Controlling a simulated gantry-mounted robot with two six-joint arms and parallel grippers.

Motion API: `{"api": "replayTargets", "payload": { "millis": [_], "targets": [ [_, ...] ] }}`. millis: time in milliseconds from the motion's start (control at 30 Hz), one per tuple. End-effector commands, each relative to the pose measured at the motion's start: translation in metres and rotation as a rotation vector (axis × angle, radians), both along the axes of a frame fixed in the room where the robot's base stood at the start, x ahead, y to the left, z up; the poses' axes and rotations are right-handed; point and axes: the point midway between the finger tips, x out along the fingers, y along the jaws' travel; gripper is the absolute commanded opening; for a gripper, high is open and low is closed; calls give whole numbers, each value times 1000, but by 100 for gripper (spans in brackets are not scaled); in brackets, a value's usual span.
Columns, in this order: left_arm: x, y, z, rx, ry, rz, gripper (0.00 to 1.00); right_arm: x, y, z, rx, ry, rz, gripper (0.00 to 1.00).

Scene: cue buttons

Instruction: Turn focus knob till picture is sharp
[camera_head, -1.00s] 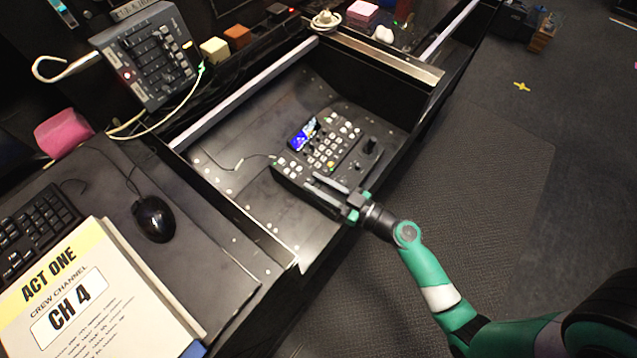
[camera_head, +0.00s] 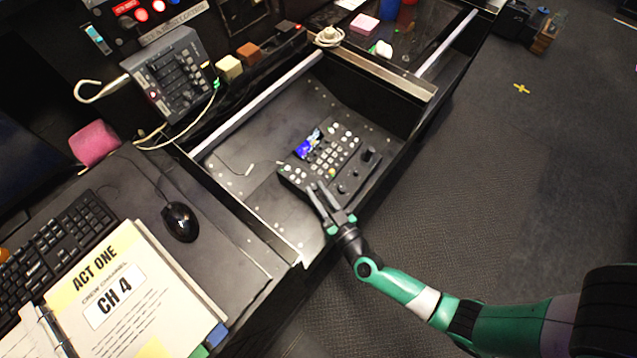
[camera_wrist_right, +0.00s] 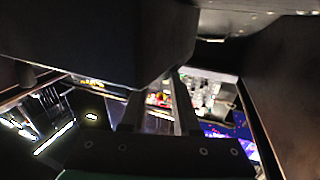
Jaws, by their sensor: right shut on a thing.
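The black control panel (camera_head: 298,178) lies in the open drawer, with rows of pale buttons, a stick and small dark knobs (camera_head: 341,188) along its near side. Its small screen (camera_head: 308,144) glows blue with pale and yellow patches; it is too small to tell how sharp the picture is. My right gripper (camera_head: 317,187) is at the panel's near left corner, shut on what seems to be the focus knob, which its fingers hide. The right wrist view shows the two fingers (camera_wrist_right: 160,100) reaching under a dark body; the held thing is unclear there. My left gripper is not in view.
The drawer (camera_head: 262,208) has raised metal rails and walls around the panel. A mouse (camera_head: 180,222), a keyboard (camera_head: 60,240) and a binder (camera_head: 125,300) lie on the desk at left. A mixer (camera_head: 175,80) with cables stands behind.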

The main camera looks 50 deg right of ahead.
Motion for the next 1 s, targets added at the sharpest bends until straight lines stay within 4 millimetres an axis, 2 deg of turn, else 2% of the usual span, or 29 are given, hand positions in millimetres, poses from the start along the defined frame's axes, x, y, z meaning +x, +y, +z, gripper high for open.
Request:
{"api": "replayTargets", "payload": {
  "millis": [67, 100, 267, 533, 667, 767, 1000],
  "targets": [
    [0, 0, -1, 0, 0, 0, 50, 0, 0, -1, 0, 1, 0, 0],
    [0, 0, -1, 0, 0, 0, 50, 0, 0, -1, 1, 2, 0, 31],
    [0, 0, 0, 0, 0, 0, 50, 0, 0, -1, 0, 1, 0, 60],
    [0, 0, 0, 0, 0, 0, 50, 0, 0, 0, 0, 1, 0, 60],
    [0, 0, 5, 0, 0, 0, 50, -8, 3, 1, 0, 3, 2, 60],
    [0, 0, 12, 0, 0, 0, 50, -25, 9, 3, -2, 5, 3, 60],
    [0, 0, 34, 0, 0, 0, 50, -82, 29, 5, -1, 5, 9, 60]
  ]
}}
